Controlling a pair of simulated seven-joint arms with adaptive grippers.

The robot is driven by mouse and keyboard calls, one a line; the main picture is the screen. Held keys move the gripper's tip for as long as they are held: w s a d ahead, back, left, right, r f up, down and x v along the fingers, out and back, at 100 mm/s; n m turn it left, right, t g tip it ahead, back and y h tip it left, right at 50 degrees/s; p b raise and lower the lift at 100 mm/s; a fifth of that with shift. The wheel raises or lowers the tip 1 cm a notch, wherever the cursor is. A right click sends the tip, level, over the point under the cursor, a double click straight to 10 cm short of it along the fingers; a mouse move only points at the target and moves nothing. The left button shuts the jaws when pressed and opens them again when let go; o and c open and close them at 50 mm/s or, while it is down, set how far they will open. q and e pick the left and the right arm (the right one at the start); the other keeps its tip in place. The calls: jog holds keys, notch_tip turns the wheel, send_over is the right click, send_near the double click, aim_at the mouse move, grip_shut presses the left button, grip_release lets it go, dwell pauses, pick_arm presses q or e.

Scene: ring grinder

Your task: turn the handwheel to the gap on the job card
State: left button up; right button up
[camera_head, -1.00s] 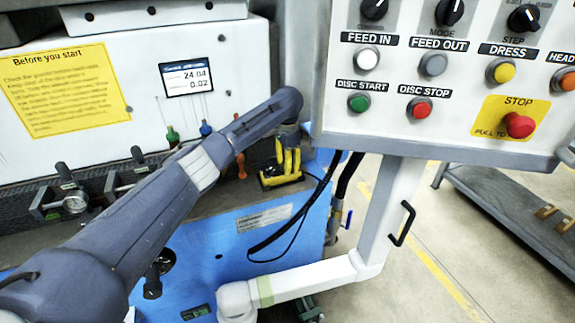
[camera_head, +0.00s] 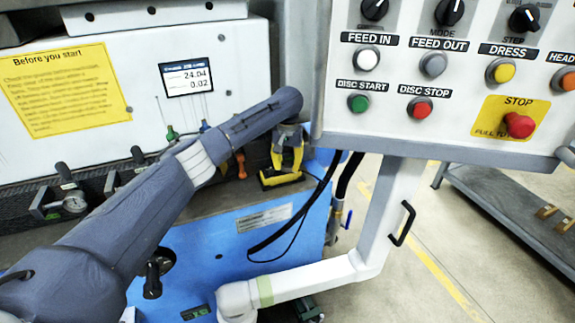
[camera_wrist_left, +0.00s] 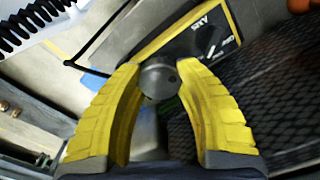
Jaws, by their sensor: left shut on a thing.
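My left gripper (camera_head: 286,160) points down at a yellow-and-black box (camera_head: 281,180) on the blue machine's ledge. In the left wrist view its two yellow fingers (camera_wrist_left: 158,76) are shut on a round grey knob (camera_wrist_left: 160,84) on the box (camera_wrist_left: 185,42), one finger on each side. The knob is hidden by the gripper in the head view. The display (camera_head: 187,78) reads 24.04 above 0.02. A yellow sheet (camera_head: 65,90) headed "Before you start" hangs at left; I cannot make out a job card. My right gripper is not in view.
A control panel (camera_head: 460,100) with buttons and knobs hangs close to the right of my left gripper. A white support arm (camera_head: 310,281) crosses below. Small coloured levers (camera_head: 240,165) stand just left of the gripper. Black cables (camera_head: 318,200) run beside it.

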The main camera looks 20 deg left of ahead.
aim_at(288, 164)
pick_arm(q)
jog(key=n, duration=0.6)
jog(key=shift+n, duration=0.3)
jog(key=n, duration=0.6)
dwell(0.4)
jog(key=o, duration=1)
jog(key=shift+r, duration=0.1)
jog(key=shift+r, duration=3.65)
